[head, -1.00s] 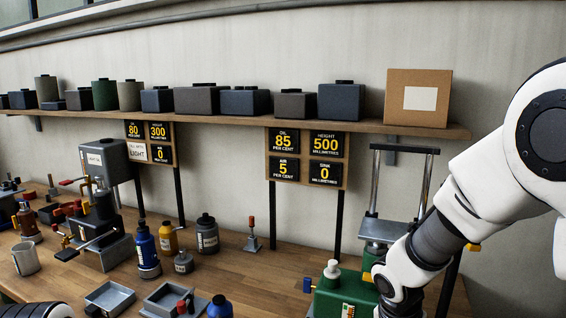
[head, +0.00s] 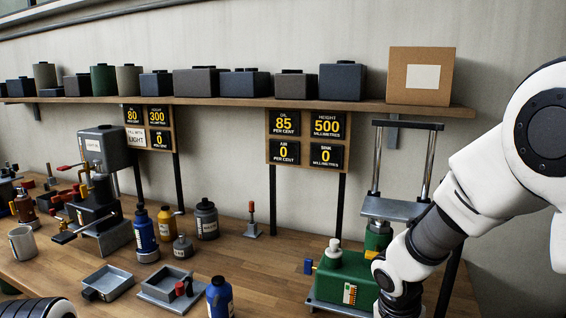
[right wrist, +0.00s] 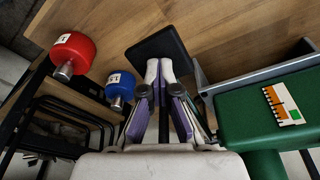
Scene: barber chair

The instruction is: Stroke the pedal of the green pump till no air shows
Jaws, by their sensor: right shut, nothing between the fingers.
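The green pump (head: 345,278) stands on the bench at the lower right of the head view, with a white cap and a label. Its body also shows at the right in the right wrist view (right wrist: 262,118). The black pedal (right wrist: 152,48) is a flat pad just beyond my right gripper (right wrist: 160,72). That gripper is shut and empty, its fingertips at the pedal's near edge; I cannot tell whether they touch. The right display board (head: 307,138) reads oil 85 per cent, height 500, air 0 per cent, sink 0. My left gripper is out of view.
Blue bottles (head: 145,232) and grey trays (head: 108,284) occupy the bench. Red (right wrist: 73,53) and blue (right wrist: 120,88) round things lie left of my right gripper.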

